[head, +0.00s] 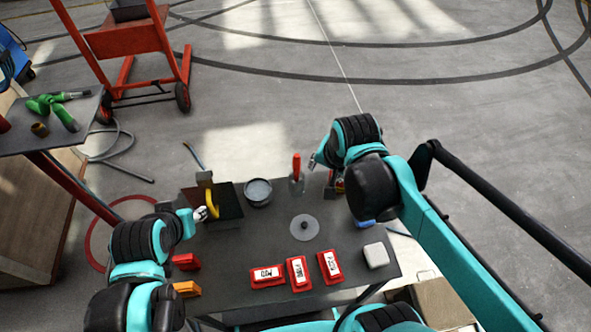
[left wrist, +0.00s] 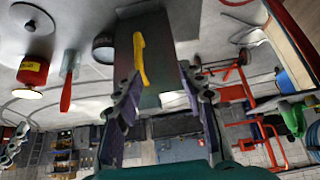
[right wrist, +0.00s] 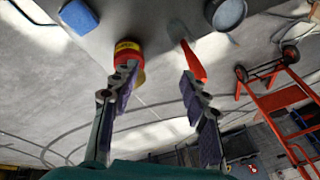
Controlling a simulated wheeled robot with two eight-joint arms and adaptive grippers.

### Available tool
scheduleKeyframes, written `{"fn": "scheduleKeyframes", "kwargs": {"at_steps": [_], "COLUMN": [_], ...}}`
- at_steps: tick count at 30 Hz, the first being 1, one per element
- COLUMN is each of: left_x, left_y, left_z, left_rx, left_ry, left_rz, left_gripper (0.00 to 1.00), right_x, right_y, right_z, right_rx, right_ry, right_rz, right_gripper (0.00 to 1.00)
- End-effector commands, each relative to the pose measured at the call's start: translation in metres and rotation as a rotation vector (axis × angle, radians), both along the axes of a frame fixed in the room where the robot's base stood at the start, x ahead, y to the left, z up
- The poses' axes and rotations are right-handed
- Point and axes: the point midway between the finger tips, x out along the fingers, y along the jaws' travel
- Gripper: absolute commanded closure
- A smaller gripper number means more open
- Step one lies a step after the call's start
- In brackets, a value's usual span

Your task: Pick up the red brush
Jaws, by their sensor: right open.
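The red brush, a red-handled tool with a flat grey end (head: 297,166), is at the far edge of the dark table. Its red handle also shows in the right wrist view (right wrist: 194,62), beyond the right fingertip, and in the left wrist view (left wrist: 66,92). My right gripper (head: 314,161) is open and empty, just right of the brush; its spread fingers show in the right wrist view (right wrist: 158,76). My left gripper (head: 202,213) has its fingers apart (left wrist: 160,85), close to a yellow handle (left wrist: 140,60) on a dark box, with nothing visibly gripped.
A red and yellow can (right wrist: 127,52) stands right of the brush. A grey round tub (head: 258,192) is left of it, a grey disc (head: 304,227) nearer me. Red labelled packs (head: 298,272) and a white block (head: 376,255) lie at the front. A red hand truck (head: 130,45) stands behind.

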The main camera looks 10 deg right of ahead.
Motion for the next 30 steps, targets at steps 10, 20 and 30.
{"fn": "scheduleKeyframes", "kwargs": {"at_steps": [10,20,30], "left_x": [0.0,0.0,0.0], "left_y": [0.0,0.0,0.0], "left_z": [0.018,0.033,0.03], "left_rx": [0.0,0.0,0.0], "left_ry": [0.0,0.0,0.0], "left_rz": [0.0,0.0,0.0], "left_gripper": [0.6,0.6,0.6], "right_x": [0.05,0.092,0.102], "right_y": [0.021,0.045,0.051], "right_z": [0.001,-0.023,-0.048], "right_rx": [0.131,0.182,0.182], "right_ry": [0.172,0.326,0.36], "right_rz": [-0.422,-0.893,-1.04], "right_gripper": [0.55,0.55,0.55]}}
